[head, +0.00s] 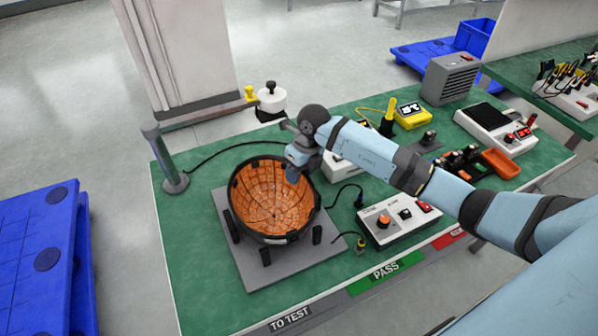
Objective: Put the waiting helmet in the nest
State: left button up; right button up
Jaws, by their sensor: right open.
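A helmet (268,205) lies open side up, with a black rim and an orange-brown, grid-patterned inside. It sits over a grey square plate with short dark posts, which looks like the nest (276,276). The helmet looks slightly tilted, and its underside is hidden, so I cannot tell how fully it is seated. My right gripper (294,174) is at the helmet's far right rim, pointing down and open. The wrist hides part of that rim, and I cannot tell whether the fingers touch it. No other helmet shows. My left gripper is not in view.
The green table (196,285) has TO TEST and PASS labels along its front edge. A grey post (163,157) stands at the far left corner. A control box (397,220) is right of the plate. A yellow meter (411,115), grey heater-like box (450,79) and orange tray (501,163) stand farther right.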

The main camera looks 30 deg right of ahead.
jog(key=v, duration=1.2)
jog(key=shift+b, duration=0.35)
jog(key=shift+a, duration=0.1)
